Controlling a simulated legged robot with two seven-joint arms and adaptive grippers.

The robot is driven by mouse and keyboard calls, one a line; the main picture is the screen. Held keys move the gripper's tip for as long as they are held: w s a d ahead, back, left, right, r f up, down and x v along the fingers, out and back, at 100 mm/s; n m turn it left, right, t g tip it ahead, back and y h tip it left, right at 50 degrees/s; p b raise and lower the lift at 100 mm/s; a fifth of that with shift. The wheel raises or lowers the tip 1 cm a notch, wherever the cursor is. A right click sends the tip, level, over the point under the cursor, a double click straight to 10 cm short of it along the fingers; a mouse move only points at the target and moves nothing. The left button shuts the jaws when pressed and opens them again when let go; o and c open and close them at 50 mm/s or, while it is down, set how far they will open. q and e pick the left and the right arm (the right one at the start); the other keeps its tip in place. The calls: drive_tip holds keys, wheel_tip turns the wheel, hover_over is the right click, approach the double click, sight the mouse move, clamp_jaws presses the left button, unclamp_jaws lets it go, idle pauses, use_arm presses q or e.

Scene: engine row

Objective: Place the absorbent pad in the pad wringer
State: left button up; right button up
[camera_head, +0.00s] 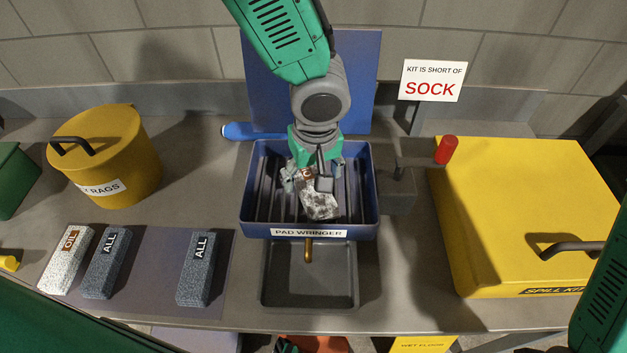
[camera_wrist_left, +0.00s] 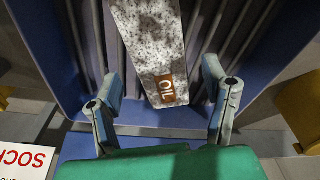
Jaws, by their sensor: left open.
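The pad wringer (camera_head: 365,217) is a blue tray with dark ribs inside and a raised blue panel behind it. A speckled white absorbent pad (camera_head: 320,205) with a brown OIL label lies at a slant on the ribs. The pad also shows in the left wrist view (camera_wrist_left: 152,40), its labelled end towards me. My left gripper (camera_head: 315,176) is over the wringer at the pad's label end. In the left wrist view its two fingers (camera_wrist_left: 162,80) are spread apart, one each side of the pad, with gaps between. My right gripper is out of view.
Another OIL pad (camera_head: 66,262) and two grey ALL pads (camera_head: 106,265) lie on the left mat. A yellow rags bin (camera_head: 125,150) stands behind them. A drip tray (camera_head: 308,280) lies in front.

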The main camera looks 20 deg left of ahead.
use_arm(q)
wheel_tip(320, 180, up, 9)
drive_tip(key=s, duration=0.1)
drive_tip(key=shift+d+r, duration=0.2)
drive_tip(key=shift+d, duration=0.1)
drive_tip(key=shift+s, duration=0.1)
